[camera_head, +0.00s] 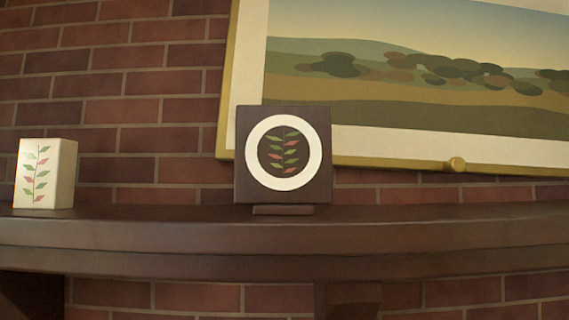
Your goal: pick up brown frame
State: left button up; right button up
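The brown frame (243,188) is a dark square with a white ring and a leafy sprig of green and red leaves inside the ring. It stands upright on a small dark foot near the middle of a dark wooden mantel shelf (150,234). Nothing covers its front. Neither of my grippers shows in the head view.
A cream block (62,175) with a leaf pattern stands on the shelf at the far left. A large gold-framed landscape painting (400,150) hangs tilted on the brick wall (130,90), partly behind the brown frame. The shelf right of the frame is clear.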

aim_at(283, 165)
jog(key=k+l, duration=0.1)
jog(key=l, duration=0.3)
jog(key=k+l+u, duration=0.1)
jog(key=l, duration=0.35)
jog(key=k+l, duration=0.1)
jog(key=l, duration=0.3)
jog(key=k+l, duration=0.1)
jog(key=l, duration=0.3)
jog(key=i+u, duration=0.05)
